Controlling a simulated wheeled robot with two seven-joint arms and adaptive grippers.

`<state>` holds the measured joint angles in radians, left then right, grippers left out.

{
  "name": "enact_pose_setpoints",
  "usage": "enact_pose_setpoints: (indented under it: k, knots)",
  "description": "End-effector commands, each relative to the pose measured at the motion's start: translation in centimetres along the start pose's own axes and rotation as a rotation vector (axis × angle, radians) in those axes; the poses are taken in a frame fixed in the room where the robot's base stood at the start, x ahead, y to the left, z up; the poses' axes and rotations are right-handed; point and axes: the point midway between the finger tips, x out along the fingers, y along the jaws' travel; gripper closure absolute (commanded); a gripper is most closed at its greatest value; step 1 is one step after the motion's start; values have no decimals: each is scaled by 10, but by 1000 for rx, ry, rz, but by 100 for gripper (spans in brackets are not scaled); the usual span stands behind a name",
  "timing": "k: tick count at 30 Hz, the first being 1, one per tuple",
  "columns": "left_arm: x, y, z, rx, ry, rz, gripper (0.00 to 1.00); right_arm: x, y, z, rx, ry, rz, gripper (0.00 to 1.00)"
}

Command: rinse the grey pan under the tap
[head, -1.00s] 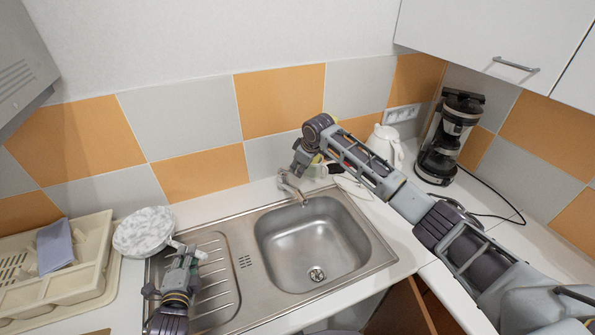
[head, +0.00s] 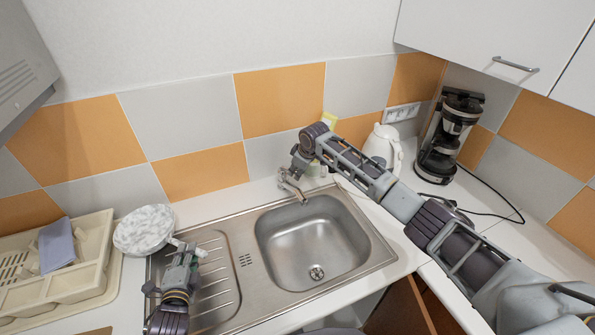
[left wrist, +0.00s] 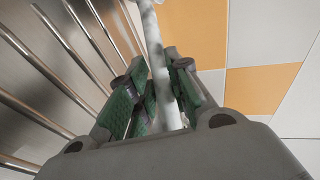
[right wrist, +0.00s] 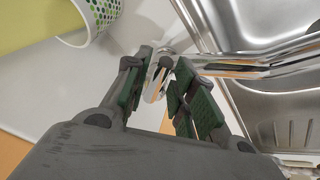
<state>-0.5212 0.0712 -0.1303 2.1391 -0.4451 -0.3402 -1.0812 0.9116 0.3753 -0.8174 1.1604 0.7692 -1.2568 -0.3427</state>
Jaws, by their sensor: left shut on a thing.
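The grey pan (head: 143,231), pale and marbled, is held over the left end of the drainboard, near the dish rack. My left gripper (head: 182,248) is shut on its handle; in the left wrist view the pale handle (left wrist: 158,65) runs between the fingers. The chrome tap (head: 291,187) stands behind the sink basin (head: 315,245). My right gripper (head: 297,172) is at the tap's top. In the right wrist view its fingers are apart, with a chrome part of the tap (right wrist: 157,82) between their tips; contact is unclear. No water is visible.
A cream dish rack (head: 88,283) with a blue-grey cloth stands at the left. A dotted cup (right wrist: 98,14) with something yellow-green is close to my right gripper. A white kettle (head: 384,146) and a coffee maker (head: 451,135) stand at the back right. The basin is empty.

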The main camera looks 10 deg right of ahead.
Motion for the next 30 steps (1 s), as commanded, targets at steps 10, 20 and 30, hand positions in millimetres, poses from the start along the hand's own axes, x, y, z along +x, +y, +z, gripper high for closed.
enact_pose_setpoints:
  k: [10,20,30]
  knots:
    - [0,-2,0,2,0,-4,100,0,0,0,0,0,0,100]
    - [0,-2,0,2,0,-4,100,-1,0,-3,-5,-25,-2,100]
    - [0,-2,0,2,0,-4,100,-8,2,-9,-24,-143,-13,100]
